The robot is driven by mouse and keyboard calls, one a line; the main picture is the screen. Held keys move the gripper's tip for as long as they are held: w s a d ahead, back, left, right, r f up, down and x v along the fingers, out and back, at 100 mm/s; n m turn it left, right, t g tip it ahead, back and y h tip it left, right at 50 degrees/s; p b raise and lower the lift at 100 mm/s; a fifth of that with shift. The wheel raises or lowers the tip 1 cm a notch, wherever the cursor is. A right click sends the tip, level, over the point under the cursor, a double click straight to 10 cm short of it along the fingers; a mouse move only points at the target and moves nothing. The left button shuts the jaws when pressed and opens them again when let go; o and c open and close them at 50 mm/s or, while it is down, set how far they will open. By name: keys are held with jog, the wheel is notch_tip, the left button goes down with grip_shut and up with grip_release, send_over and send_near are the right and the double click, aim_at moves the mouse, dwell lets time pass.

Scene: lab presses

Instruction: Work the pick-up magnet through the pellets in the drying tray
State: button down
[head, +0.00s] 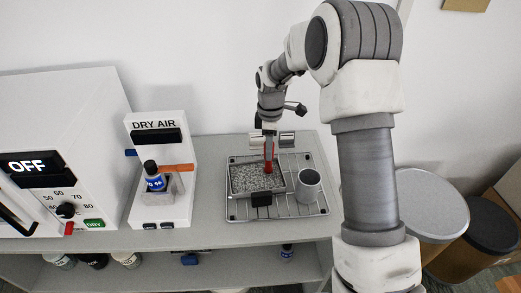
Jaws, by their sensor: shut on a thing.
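The drying tray (233,187) is a dark-rimmed rectangular pan full of grey speckled pellets (255,180). It sits on a wire rack on the bench, with a black block-like part at its front edge. The pick-up magnet (268,163) is a red upright stick. My gripper (270,147) points down over the back right part of the tray and is shut on the magnet. The magnet's lower end is at the pellets; I cannot tell how deep it is.
A grey cup (309,187) stands on the wire rack (290,210) right of the tray. A DRY AIR unit (160,125) with a blue bottle (154,180) stands left. A white dryer (60,115) reading OFF is farther left. Bare bench lies between unit and rack.

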jog(key=shift+w+d, duration=0.3)
jog(key=shift+d, duration=0.35)
jog(key=shift+a, duration=0.15)
jog(key=s+a, duration=0.1)
jog(key=a, duration=0.9)
jog(key=shift+a, duration=0.35)
jog(key=shift+s, duration=0.1)
jog(key=s+d, duration=0.2)
jog(key=d, duration=0.9)
jog(key=shift+s+d, duration=0.2)
jog(key=shift+s, duration=0.2)
jog(key=shift+a, duration=0.15)
